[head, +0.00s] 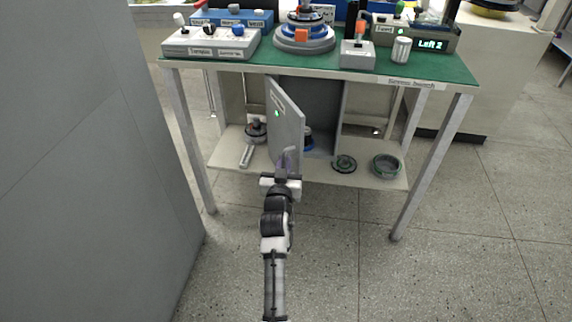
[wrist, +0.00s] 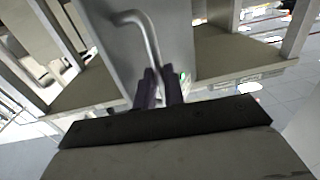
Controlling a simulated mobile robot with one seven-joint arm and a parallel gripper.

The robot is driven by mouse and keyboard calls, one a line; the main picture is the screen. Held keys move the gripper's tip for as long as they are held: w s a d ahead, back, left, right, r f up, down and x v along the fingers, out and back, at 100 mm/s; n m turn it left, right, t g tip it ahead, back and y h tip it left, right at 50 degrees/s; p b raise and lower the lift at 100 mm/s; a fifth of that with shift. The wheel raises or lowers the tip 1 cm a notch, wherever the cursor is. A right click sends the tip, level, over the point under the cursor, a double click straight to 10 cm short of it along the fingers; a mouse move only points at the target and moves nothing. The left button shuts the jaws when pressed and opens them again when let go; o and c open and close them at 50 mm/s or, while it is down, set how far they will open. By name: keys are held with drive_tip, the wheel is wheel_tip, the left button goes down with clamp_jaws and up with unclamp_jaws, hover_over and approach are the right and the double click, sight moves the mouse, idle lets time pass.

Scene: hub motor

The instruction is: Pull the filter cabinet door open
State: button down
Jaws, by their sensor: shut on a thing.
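The grey filter cabinet door (head: 287,125) hangs under the bench and stands ajar, swung out toward me, with a label and a small green light near its top. The dark cabinet inside shows to its right. In the wrist view the door (wrist: 170,55) carries a bent metal bar handle (wrist: 147,32). My gripper (head: 288,158) is at the lower part of the door. In the wrist view the dark fingers of my gripper (wrist: 160,85) are shut on the lower end of the handle. The finger contact itself is partly hidden.
The green-topped bench (head: 265,62) holds control boxes and a round motor part (head: 304,40). Its lower shelf (head: 325,175) bears a ring (head: 386,166), a disc (head: 344,164) and other parts. A large grey panel (head: 80,180) blocks the left. The floor at right is clear.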

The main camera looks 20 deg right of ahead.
drive_tip(key=shift+w+a+r, duration=0.15)
drive_tip(key=shift+a, duration=0.1)
drive_tip(key=c, duration=1.5)
unclamp_jaws()
drive_tip(key=shift+c, duration=0.2)
drive_tip(key=shift+o, duration=0.3)
drive_tip(key=shift+d, duration=0.1)
drive_tip(key=shift+s+d+f, duration=0.1)
drive_tip(key=shift+s+f, duration=0.1)
drive_tip(key=shift+f, duration=0.05)
